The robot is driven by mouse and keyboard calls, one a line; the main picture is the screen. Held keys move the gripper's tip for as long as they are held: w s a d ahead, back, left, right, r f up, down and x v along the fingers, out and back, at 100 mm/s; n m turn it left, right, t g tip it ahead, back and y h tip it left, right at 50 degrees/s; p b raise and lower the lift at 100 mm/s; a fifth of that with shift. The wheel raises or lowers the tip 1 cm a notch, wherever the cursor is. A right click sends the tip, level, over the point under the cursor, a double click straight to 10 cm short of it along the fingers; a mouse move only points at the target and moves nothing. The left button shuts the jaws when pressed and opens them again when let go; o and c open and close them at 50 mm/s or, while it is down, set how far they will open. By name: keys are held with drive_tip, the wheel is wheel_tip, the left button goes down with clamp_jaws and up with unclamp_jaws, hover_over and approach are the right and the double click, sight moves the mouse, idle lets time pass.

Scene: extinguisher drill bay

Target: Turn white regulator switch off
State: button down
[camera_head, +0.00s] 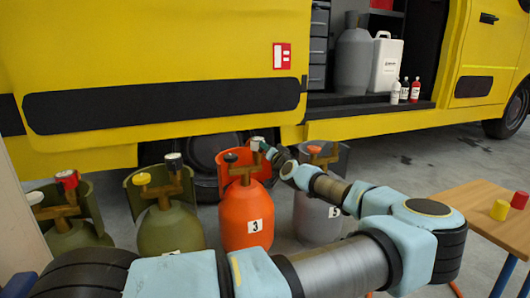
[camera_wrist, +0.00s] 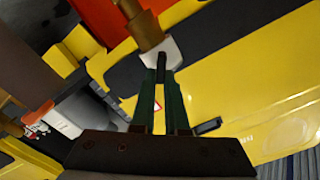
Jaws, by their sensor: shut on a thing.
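The white regulator switch (camera_wrist: 158,50) sits on the end of a brass valve (camera_wrist: 145,30) in the wrist view. In the head view the switch (camera_head: 256,141) is small and pale, at the top right of the orange cylinder (camera_head: 240,222) labelled 3. My gripper (camera_wrist: 161,68) is shut on the white switch, its two dark green fingers close together at it. In the head view my gripper (camera_head: 267,149) reaches the switch from the right. The fingers partly cover the switch, and its turned position cannot be told.
A black knob (camera_head: 231,157) tops the same valve. Olive cylinders (camera_head: 170,228) stand left, a grey cylinder (camera_head: 312,215) with an orange knob right. The yellow van (camera_head: 150,65) is close behind. A wooden table (camera_head: 470,205) with two small caps stands at right.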

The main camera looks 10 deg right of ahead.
drive_tip(key=m, duration=0.7)
drive_tip(key=f+m, duration=0.1)
drive_tip(key=m, duration=0.2)
drive_tip(key=shift+d, duration=0.3)
drive_tip(key=shift+m, duration=0.4)
drive_tip(key=c, duration=0.9)
unclamp_jaws()
drive_tip(key=s+p, duration=0.1)
drive_tip(key=s, duration=0.2)
drive_tip(key=s+d+p, duration=0.1)
drive_tip(key=s, duration=0.3)
drive_tip(key=s+p, duration=0.1)
drive_tip(key=s, duration=0.2)
drive_tip(key=shift+s+d, duration=0.15)
drive_tip(key=shift+s, duration=0.2)
